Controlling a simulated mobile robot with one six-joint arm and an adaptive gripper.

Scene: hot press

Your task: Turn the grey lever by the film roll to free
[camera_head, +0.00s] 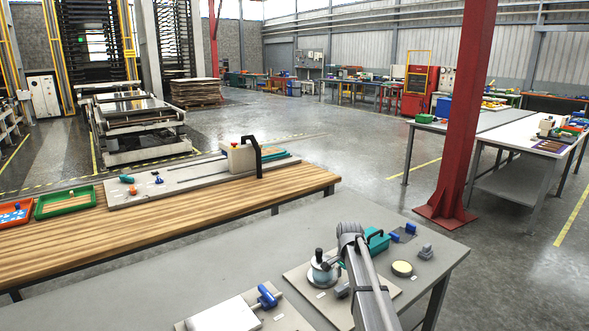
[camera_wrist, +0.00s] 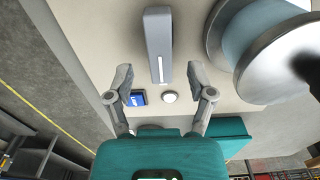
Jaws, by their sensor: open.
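In the wrist view my gripper (camera_wrist: 160,78) is open, with one finger on each side and nothing held between them. A grey bar with a white stripe (camera_wrist: 158,45), which looks like the lever, lies upright in the picture between and beyond the fingertips. Both fingers appear apart from it. A large shiny metal spool (camera_wrist: 262,50), apparently the film roll, stands to the right of the bar. In the head view a round metal piece with a black knob (camera_head: 323,268) stands on a board beside my arm. My gripper and the lever are not clear in that view.
The grey table (camera_head: 225,262) also carries a blue-handled piece (camera_head: 267,297) and a round cream disc (camera_head: 402,268). A red column (camera_head: 468,110) stands behind it.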

